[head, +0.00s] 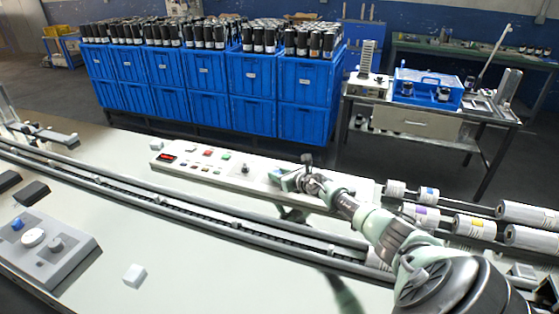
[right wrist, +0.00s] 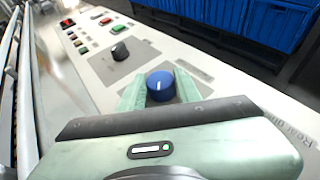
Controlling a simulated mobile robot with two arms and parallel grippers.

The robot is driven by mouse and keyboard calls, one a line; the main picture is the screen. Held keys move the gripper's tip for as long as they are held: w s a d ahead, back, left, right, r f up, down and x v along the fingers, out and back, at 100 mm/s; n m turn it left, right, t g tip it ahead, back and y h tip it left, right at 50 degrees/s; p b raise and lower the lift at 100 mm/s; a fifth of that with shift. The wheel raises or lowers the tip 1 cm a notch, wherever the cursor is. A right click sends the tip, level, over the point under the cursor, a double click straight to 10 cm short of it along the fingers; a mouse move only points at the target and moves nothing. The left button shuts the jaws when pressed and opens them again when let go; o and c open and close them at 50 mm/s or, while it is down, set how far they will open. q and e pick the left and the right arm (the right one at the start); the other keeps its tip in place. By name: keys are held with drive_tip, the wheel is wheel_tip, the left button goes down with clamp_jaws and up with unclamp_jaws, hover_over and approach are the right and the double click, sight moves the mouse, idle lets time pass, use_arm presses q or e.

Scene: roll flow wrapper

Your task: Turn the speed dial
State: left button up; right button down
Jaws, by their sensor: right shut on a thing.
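The control panel (head: 200,168) is a long pale strip on the machine, with a red display, coloured buttons and knobs. In the right wrist view a blue dial (right wrist: 160,85) with a white pointer line sits between the two pale green fingers of my right gripper (right wrist: 160,92). The fingers are shut on the dial's sides. In the head view my right gripper (head: 281,176) is at the panel's right part and mostly hides that dial. A black knob (right wrist: 120,51) stands beyond it on the panel. My left gripper is not in view.
Coloured buttons (right wrist: 95,31) lie farther along the panel. A conveyor channel (head: 180,208) runs in front of it. Rolls (head: 475,227) on shafts are at the right, near my arm. Blue crates (head: 205,77) with dark bottles stand behind.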

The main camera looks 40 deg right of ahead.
drive_tip(key=m+h+p, duration=0.1)
drive_tip(key=p, duration=0.2)
drive_tip(key=m+h+p, duration=0.1)
drive_tip(key=h+p, duration=0.1)
drive_tip(key=p, duration=0.1)
drive_tip(key=m+g+h+p, duration=0.1)
drive_tip(key=m+p, duration=0.1)
drive_tip(key=p, duration=0.1)
drive_tip(key=shift+w+a+r+h, duration=0.15)
drive_tip(key=shift+a+r+h, duration=0.15)
drive_tip(key=shift+r, duration=0.05)
drive_tip(key=shift+f+m+g+h+p, duration=0.1)
drive_tip(key=shift+m+g+h+p, duration=0.2)
drive_tip(key=shift+m+g+h, duration=0.15)
drive_tip(key=shift+w+a+f+m+g+h, duration=0.1)
drive_tip(key=shift+m+g+h, duration=0.2)
drive_tip(key=shift+m+h, duration=0.15)
drive_tip(key=shift+w+a+f+m+g+h, duration=0.1)
drive_tip(key=shift+m+g+h, duration=0.15)
drive_tip(key=shift+m+h, duration=0.15)
drive_tip(key=shift+f+m+g+h+b, duration=0.1)
drive_tip(key=shift+m+g+h+b, duration=0.6)
drive_tip(key=shift+m+b, duration=0.3)
use_arm(q)
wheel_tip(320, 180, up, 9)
drive_tip(key=b, duration=0.1)
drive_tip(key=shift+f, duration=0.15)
use_arm(e)
drive_tip(key=shift+m+g+h, duration=0.5)
drive_tip(key=shift+g, duration=0.1)
